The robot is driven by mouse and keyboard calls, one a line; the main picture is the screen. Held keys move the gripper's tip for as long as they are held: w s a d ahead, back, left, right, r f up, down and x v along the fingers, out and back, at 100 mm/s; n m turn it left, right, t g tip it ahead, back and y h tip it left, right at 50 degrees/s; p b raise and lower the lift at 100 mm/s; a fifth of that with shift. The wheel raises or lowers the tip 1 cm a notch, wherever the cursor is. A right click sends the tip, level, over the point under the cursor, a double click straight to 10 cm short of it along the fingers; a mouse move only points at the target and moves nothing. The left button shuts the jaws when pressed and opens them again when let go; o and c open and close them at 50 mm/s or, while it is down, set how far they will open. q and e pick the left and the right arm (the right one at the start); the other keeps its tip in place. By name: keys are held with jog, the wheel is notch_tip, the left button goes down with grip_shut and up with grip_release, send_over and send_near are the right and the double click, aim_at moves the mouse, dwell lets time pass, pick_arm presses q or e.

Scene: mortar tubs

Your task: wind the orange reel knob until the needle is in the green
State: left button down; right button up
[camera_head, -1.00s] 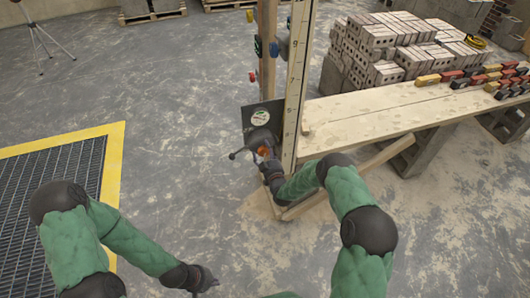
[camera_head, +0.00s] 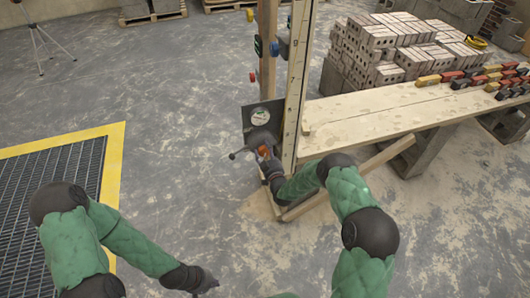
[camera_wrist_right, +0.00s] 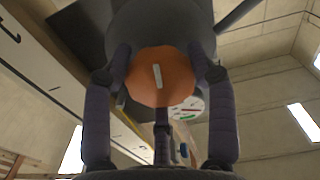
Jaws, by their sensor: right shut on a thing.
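The orange reel knob (camera_wrist_right: 160,78) fills the middle of the right wrist view, with a pale mark on its face. It also shows as a small orange patch in the head view (camera_head: 263,151). My right gripper (camera_head: 265,158) is shut on the knob, its fingers around the rim. The gauge dial (camera_head: 260,117) is on a dark plate above the knob, fixed to the post. Part of the dial shows in the right wrist view (camera_wrist_right: 188,108), partly hidden by a finger. Where the needle points is too small to tell. My left gripper (camera_head: 208,287) hangs low over the floor, away from the reel.
A marked vertical staff (camera_head: 297,80) stands right beside the reel. A plank bench (camera_head: 385,108) extends to the right, with stacked blocks (camera_head: 375,45) behind it. A yellow-edged floor grate (camera_head: 50,185) lies at left. The middle floor is clear.

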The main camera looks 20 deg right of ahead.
jog(key=m+b, duration=0.2)
jog(key=f+m+b, duration=0.1)
jog(key=m, duration=0.2)
jog(key=shift+s+a+f+b, duration=0.1)
jog(key=shift+s+b, duration=0.1)
jog(key=shift+b, duration=0.15)
jog(key=m+b, duration=0.1)
jog(key=m, duration=0.2)
jog(key=shift+a+m+b, duration=0.1)
jog(key=shift+m+b, duration=0.2)
jog(key=shift+b, duration=0.1)
jog(key=shift+m+b, duration=0.55)
jog(key=shift+m, duration=0.55)
jog(key=shift+s+a, duration=0.1)
jog(key=shift+a, duration=0.05)
jog(key=o, duration=1.2)
jog(key=shift+c, duration=0.2)
jog(key=shift+w+r, duration=0.2)
jog(key=shift+r, duration=0.1)
jog(key=shift+s, duration=0.15)
jog(key=s, duration=1.1)
jog(key=shift+s+d, duration=0.35)
